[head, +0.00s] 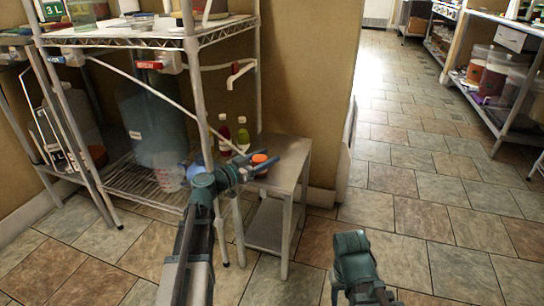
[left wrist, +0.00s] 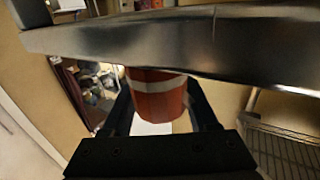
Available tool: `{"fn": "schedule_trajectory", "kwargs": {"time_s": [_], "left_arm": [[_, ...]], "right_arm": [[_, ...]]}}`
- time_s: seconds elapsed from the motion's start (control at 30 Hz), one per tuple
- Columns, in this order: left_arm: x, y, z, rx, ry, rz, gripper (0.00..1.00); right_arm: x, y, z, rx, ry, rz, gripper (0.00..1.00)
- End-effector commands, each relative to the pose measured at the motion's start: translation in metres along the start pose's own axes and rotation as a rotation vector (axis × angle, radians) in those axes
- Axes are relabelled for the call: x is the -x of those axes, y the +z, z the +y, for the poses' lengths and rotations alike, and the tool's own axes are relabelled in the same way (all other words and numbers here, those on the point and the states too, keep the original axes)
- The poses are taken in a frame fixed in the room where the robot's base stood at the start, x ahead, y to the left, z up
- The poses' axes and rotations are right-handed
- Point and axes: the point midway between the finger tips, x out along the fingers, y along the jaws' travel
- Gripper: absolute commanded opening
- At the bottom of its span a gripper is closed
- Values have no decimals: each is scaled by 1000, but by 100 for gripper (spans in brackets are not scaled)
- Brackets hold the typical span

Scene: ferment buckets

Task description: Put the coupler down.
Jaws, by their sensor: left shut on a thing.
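The coupler is an orange-red cylinder with a pale band (left wrist: 157,95) in the left wrist view, between the two dark fingers of my left gripper. In the head view its orange top (head: 260,158) shows at the fingers of my left gripper (head: 266,172). The gripper is shut on it, at the left side of a small metal stand (head: 287,150). A metal edge (left wrist: 180,42) crosses the left wrist view and cuts off part of the coupler. I cannot tell whether the coupler touches the stand. Only part of my right arm shows, low in the head view; its gripper does not.
A wire rack (head: 150,190) stands left of the stand, holding a large bluish vessel (head: 155,120) and a clear jug (head: 170,178). A red bottle (head: 225,136) and a green-labelled bottle (head: 243,136) stand behind my gripper. The stand's right top and the tiled floor (head: 420,210) are clear.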

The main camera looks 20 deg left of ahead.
Motion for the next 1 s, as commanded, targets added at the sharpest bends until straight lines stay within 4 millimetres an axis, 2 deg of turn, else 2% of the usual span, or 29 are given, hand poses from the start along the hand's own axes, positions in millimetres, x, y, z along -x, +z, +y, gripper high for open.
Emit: {"fn": "schedule_trajectory", "kwargs": {"time_s": [0.03,0.17,0.2,0.6,0.63,0.77,0.8,1.0], "left_arm": [[-11,0,-1,0,3,0,0],[-32,0,-1,0,2,0,0],[-28,8,0,0,0,0,0],[-26,11,0,0,0,0,0],[-26,10,0,0,0,0,63],[-26,9,0,0,0,0,87],[-26,9,0,0,0,0,90],[-26,9,0,0,0,0,90]], "right_arm": [[0,0,0,0,0,0,50],[-1,0,0,0,0,0,50],[-8,0,-1,0,0,0,50],[-11,0,-1,0,0,0,50],[-10,0,-1,0,0,0,50],[-9,0,-1,0,0,0,50],[-9,0,-1,0,0,0,50],[-9,0,-1,0,0,0,50]]}}
